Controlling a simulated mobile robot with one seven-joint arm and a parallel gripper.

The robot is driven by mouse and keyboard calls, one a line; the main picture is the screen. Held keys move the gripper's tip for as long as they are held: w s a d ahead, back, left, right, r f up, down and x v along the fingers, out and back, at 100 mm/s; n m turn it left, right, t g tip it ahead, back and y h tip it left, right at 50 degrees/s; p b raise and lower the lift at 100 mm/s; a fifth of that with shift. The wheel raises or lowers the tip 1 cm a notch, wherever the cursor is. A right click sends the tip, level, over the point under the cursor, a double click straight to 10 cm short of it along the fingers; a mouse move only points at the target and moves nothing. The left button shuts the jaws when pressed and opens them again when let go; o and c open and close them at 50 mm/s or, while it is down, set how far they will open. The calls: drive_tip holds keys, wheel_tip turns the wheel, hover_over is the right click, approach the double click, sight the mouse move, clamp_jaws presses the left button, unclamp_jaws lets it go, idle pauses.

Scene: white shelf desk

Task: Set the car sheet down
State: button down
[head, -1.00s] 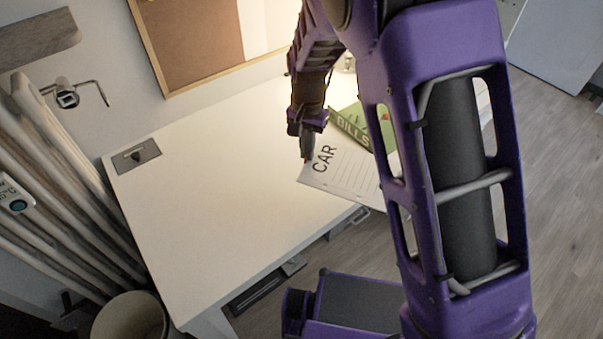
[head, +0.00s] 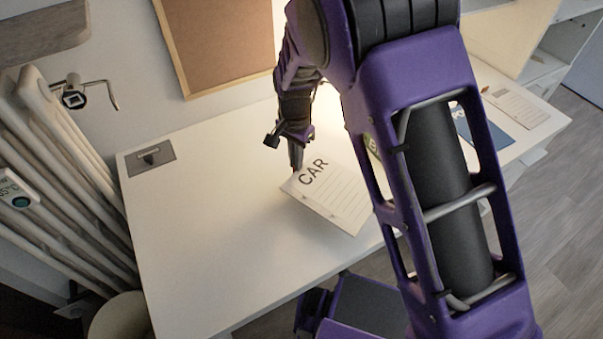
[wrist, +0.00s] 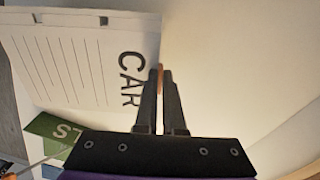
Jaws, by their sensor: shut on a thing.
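The car sheet (head: 337,198) is a white lined sheet with "CAR" in dark letters, in the head view above the white desk (head: 215,210). My gripper (head: 297,168) is shut on the sheet's edge beside the "CAR" lettering. In the wrist view the sheet (wrist: 75,60) extends left from my gripper (wrist: 160,75), whose fingers are close together at its edge. The sheet looks held over the desk; I cannot tell whether any part touches the top.
A green sheet (wrist: 45,130), partly hidden, lies near the car sheet. A blue sheet (head: 487,128) and a white paper (head: 517,106) lie at the desk's right end. The desk's left half is clear, apart from a grey plate (head: 151,158) at its corner.

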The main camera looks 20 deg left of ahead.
drive_tip(key=shift+f+b, duration=0.3)
drive_tip(key=shift+f, duration=1.75)
drive_tip(key=shift+f, duration=0.1)
drive_tip(key=c, duration=1)
unclamp_jaws()
wheel_tip(320, 180, up, 12)
drive_tip(key=shift+r+p, duration=0.1)
drive_tip(key=shift+p, duration=0.75)
